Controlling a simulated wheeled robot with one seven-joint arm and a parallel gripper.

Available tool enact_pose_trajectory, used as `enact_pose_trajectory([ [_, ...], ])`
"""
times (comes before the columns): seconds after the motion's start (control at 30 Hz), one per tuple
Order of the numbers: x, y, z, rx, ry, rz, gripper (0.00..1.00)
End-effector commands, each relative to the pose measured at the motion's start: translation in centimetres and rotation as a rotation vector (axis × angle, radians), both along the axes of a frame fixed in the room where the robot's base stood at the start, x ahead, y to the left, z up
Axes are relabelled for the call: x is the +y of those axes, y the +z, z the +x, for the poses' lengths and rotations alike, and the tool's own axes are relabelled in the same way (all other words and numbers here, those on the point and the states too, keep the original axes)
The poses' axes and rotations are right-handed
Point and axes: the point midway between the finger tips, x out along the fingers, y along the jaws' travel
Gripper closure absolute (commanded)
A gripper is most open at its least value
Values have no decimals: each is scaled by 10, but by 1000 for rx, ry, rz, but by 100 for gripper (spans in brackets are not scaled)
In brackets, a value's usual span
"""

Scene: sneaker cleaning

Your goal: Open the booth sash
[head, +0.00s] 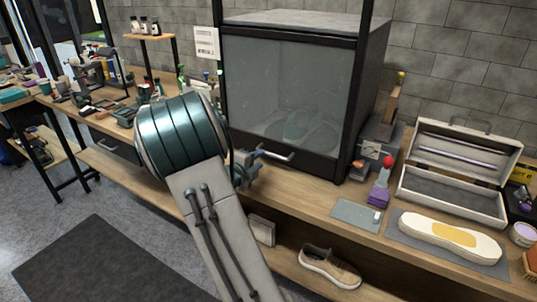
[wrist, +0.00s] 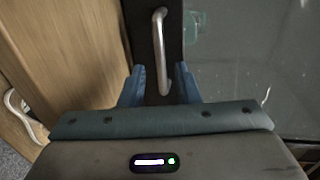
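The booth (head: 350,90) is a dark-framed box with a grey top on the workbench. Its glass sash (head: 270,85) is down, with a dark bottom rail. A silver bar handle (head: 278,156) is on that rail and also shows in the wrist view (wrist: 159,45). My gripper (head: 256,160) is at the left end of the handle, in front of the rail. In the wrist view its blue fingers (wrist: 160,76) are apart, one on each side of the handle's near end, with visible gaps. Whether either finger touches the handle is not clear.
A shoe (head: 305,125) shows dimly behind the glass. Right of the booth are a red-topped purple brush (head: 380,185), a grey mat (head: 357,215), a sole-shaped piece (head: 450,237) and an open case (head: 450,190). A sneaker (head: 328,268) sits on the lower shelf.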

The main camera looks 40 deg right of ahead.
Motion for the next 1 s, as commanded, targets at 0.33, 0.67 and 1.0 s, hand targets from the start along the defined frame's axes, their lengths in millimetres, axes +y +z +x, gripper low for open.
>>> enact_pose_trajectory([
  [0.33,-56,-12,23,2,0,-1,71],
  [0.67,-67,-15,28,1,2,-1,71],
  [1.0,-67,-15,28,2,2,0,100],
])
